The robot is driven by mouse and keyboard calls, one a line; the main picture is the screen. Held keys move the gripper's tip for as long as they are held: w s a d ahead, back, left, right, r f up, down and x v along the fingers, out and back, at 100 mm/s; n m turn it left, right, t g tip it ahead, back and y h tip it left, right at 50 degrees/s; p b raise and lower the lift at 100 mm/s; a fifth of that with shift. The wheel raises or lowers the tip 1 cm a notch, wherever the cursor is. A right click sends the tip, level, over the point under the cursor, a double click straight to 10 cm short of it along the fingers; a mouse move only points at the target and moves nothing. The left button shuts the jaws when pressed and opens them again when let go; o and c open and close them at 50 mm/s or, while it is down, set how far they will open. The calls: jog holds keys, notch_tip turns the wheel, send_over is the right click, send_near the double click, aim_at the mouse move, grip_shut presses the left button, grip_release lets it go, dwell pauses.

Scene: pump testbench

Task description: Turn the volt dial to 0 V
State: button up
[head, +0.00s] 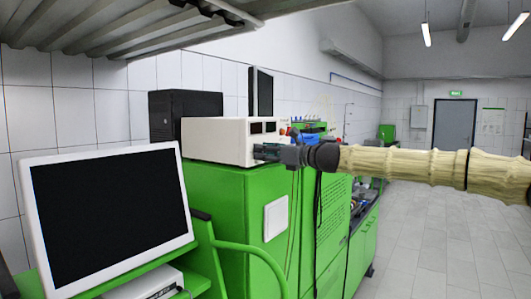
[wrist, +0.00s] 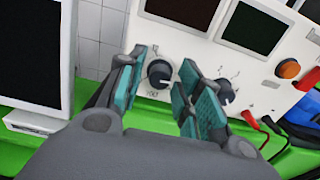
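The white power supply (head: 220,140) stands on a green cabinet, with two dark displays on its front. In the wrist view its panel (wrist: 195,45) shows two black dials with white pointer marks: a left dial (wrist: 159,74) and a right dial (wrist: 225,90). The right finger lies between the two dials and partly covers the right one. I cannot tell whether the pads touch the left dial. In the head view my gripper (head: 264,152) is at the panel.
An orange-red button (wrist: 288,68) and red and black plugs with cables (wrist: 252,121) are to the right on the panel. A white monitor (head: 110,215) stands at the front left. The green cabinet (head: 235,210) is below. Open floor (head: 430,240) lies to the right.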

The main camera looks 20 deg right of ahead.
jog(key=shift+w+f, duration=0.2)
jog(key=shift+w, duration=0.1)
jog(key=c, duration=0.3)
grip_shut()
jog(key=shift+r, duration=0.1)
